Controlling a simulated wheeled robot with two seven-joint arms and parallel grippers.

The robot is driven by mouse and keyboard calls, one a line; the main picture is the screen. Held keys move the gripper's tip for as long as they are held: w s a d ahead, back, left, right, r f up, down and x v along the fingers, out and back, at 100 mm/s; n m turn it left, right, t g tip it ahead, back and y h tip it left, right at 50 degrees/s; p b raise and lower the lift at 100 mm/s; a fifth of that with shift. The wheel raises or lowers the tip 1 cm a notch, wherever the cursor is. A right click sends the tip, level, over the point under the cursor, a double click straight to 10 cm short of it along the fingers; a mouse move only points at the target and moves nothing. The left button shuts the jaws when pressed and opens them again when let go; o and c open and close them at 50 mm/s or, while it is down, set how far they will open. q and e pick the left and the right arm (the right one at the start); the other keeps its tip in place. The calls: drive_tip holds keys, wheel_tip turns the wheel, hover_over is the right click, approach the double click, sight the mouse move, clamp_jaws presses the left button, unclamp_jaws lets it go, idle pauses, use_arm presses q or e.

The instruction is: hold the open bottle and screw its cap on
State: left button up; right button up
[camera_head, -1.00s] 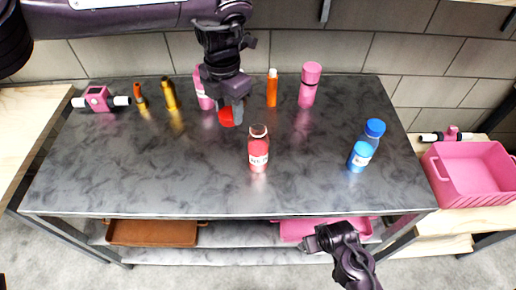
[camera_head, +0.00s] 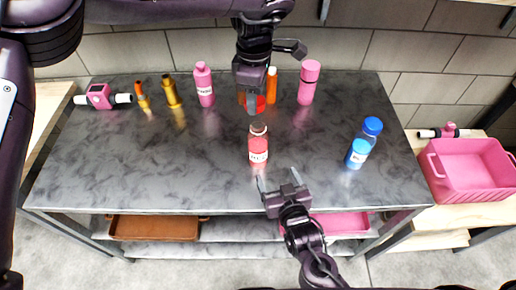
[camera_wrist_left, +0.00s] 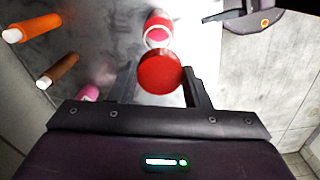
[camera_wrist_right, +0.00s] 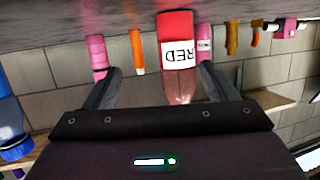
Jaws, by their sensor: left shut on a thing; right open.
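The open red bottle (camera_head: 258,146) stands upright near the middle of the table, with a white label reading "RED" in the right wrist view (camera_wrist_right: 178,57). My left gripper (camera_head: 254,106) is shut on the red cap (camera_wrist_left: 160,72), above and just behind the bottle in the head view. In the left wrist view the bottle's pink-red top (camera_wrist_left: 157,29) shows beyond the cap, apart from it. My right gripper (camera_head: 275,184) is open in front of the bottle, its fingers pointing at it. In the right wrist view the bottle shows between and beyond the fingers.
A blue bottle (camera_head: 364,142) stands to the right. Pink bottles (camera_head: 204,85) (camera_head: 309,82), an orange bottle (camera_head: 272,86) and gold bottles (camera_head: 171,91) stand along the back. A pink crate (camera_head: 470,170) is at the far right. The table's (camera_head: 110,170) front left is clear.

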sight(261, 151)
use_arm(q)
drive_tip(key=shift+w+d+r+m, duration=0.1)
drive_tip(key=shift+d+r+m, duration=0.15)
drive_tip(key=shift+m, duration=0.25)
use_arm(e)
drive_tip(key=shift+s+a+r+t+y, duration=0.2)
drive_tip(key=shift+a+r+t+y, duration=0.1)
drive_tip(key=shift+a+r+t, duration=0.55)
use_arm(q)
drive_tip(key=shift+d+m, duration=0.15)
drive_tip(key=shift+m, duration=0.15)
use_arm(e)
drive_tip(key=shift+s+a+r+t, duration=0.3)
drive_tip(key=shift+r+t, duration=0.15)
drive_tip(key=shift+t, duration=0.2)
drive_tip(key=shift+w, duration=0.1)
drive_tip(key=w+a, duration=0.1)
drive_tip(key=w, duration=0.6)
drive_tip(key=w+a, duration=0.1)
drive_tip(key=w, duration=0.3)
drive_tip(key=shift+w+a, duration=0.3)
drive_tip(key=shift+w, duration=0.05)
drive_tip(key=c, duration=1.5)
use_arm(q)
drive_tip(key=shift+f, duration=2.5)
use_arm(e)
drive_tip(key=shift+o, duration=0.2)
